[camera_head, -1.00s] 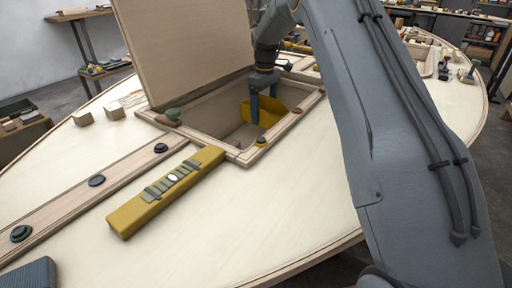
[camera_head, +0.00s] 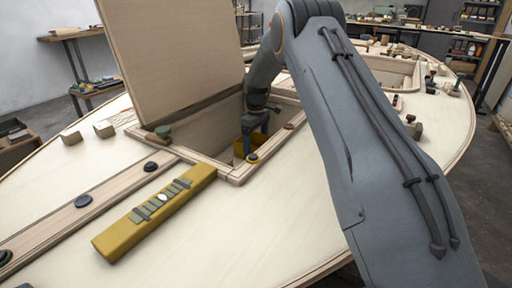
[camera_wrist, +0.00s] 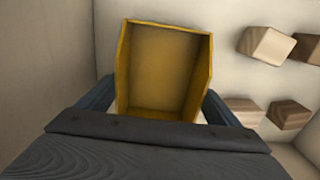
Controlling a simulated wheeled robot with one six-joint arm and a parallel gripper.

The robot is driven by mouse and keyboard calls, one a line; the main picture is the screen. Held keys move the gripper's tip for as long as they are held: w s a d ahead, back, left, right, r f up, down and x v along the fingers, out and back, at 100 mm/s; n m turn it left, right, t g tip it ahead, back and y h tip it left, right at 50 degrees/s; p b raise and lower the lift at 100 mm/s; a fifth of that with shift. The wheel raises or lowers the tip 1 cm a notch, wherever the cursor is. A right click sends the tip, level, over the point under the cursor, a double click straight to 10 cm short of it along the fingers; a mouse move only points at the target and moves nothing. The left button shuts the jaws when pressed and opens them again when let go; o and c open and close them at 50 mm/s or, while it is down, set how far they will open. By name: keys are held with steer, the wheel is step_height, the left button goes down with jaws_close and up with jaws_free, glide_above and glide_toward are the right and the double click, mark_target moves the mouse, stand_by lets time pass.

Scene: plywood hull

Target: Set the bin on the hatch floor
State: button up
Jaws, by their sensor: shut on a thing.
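The yellow bin (camera_head: 238,149) is down inside the open hatch (camera_head: 207,134), largely hidden by the hatch rim and my arm. In the wrist view the bin (camera_wrist: 166,68) is an empty, open-topped box, seen from above. My gripper (camera_head: 252,137) reaches down into the hatch and is shut on the bin; in the wrist view a finger shows on each side of it. The pale hatch floor (camera_wrist: 235,78) shows beside the bin. Whether the bin touches the floor cannot be seen.
Several wooden blocks (camera_wrist: 265,46) lie right of the bin in the wrist view. The raised hatch lid (camera_head: 175,50) stands behind the opening. A yellow box-like bar (camera_head: 150,212) lies on the deck in front. Small knobs (camera_head: 163,132) sit around the rim.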

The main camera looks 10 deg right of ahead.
steer(key=o, duration=1)
step_height(320, 180, up, 12)
steer(key=shift+r+p, duration=0.1)
steer(key=shift+p, duration=0.6)
